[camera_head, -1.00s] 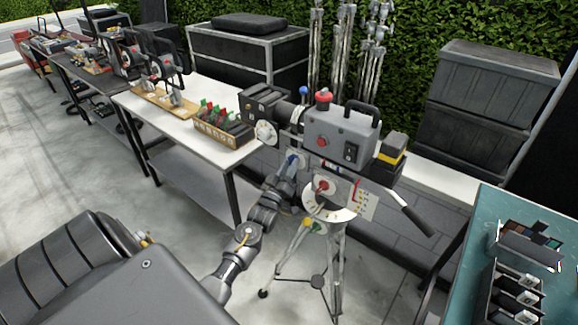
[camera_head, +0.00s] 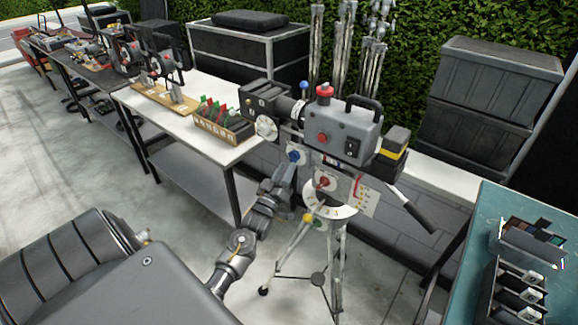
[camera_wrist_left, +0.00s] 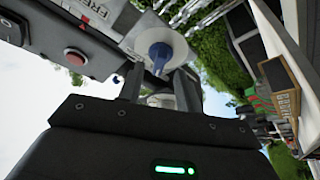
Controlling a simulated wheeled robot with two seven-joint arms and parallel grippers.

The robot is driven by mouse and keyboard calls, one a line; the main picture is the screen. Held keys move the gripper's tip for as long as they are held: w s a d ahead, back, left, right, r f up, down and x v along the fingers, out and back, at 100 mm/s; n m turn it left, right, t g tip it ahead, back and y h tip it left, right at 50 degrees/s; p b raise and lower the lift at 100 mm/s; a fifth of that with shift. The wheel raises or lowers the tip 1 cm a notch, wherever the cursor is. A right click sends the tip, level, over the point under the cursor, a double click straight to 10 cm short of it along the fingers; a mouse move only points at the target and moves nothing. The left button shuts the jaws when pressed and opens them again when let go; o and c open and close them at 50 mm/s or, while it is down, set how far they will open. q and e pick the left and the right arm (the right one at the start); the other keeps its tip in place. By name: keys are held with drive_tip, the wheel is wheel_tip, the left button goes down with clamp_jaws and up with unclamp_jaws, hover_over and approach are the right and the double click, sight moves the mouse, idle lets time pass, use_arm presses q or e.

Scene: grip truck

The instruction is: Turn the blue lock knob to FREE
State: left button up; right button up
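The blue lock knob (camera_head: 294,156) sits on a pale round disc on the left side of the grey camera unit (camera_head: 343,136), above the tripod. In the left wrist view the blue knob (camera_wrist_left: 160,54) shows on its white disc, with partly cut-off lettering that looks like "FRE" on the plate to its left. My left gripper (camera_head: 287,174) is just below the knob in the head view. In the left wrist view its two fingers (camera_wrist_left: 160,82) stand apart, with the knob's stem at or just beyond their tips; contact is unclear. I cannot read the knob's setting. My right gripper is out of view.
A red knob (camera_head: 323,183) on a white dial sits right of my left gripper. The tripod's legs (camera_head: 337,265) stand below. A white table (camera_head: 185,125) with a box of clips is at left, a teal table (camera_head: 490,215) at right. Open floor lies left.

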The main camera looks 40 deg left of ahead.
use_arm(q)
drive_tip(key=b+v, duration=0.2)
drive_tip(key=v, duration=0.5)
drive_tip(key=shift+s+d, duration=0.1)
drive_tip(key=shift+s, duration=0.05)
wheel_tip(320, 180, down, 21)
drive_tip(key=s+d+m+g+h, duration=0.1)
drive_tip(key=d+m+g+h, duration=0.1)
drive_tip(key=d+m+g, duration=0.3)
drive_tip(key=s+d+f+m+g+h, duration=0.1)
drive_tip(key=s+d+f+g, duration=0.15)
drive_tip(key=s+f, duration=0.45)
drive_tip(key=s+d+f+m+g+h, duration=0.1)
drive_tip(key=s+f+g, duration=0.25)
drive_tip(key=f, duration=0.75)
drive_tip(key=s+d+f+m+g, duration=0.1)
drive_tip(key=s+f, duration=0.4)
drive_tip(key=s, duration=0.5)
drive_tip(key=s+d+f+m+g, duration=0.2)
drive_tip(key=s+f+g, duration=0.3)
drive_tip(key=s, duration=0.6)
drive_tip(key=s+d+f+m+g+h+b, duration=0.1)
drive_tip(key=s+d+f+g, duration=0.2)
drive_tip(key=s+f, duration=0.3)
drive_tip(key=s+d, duration=0.1)
drive_tip(key=s, duration=0.4)
drive_tip(key=shift+f+m, duration=0.3)
drive_tip(key=shift+f, duration=0.1)
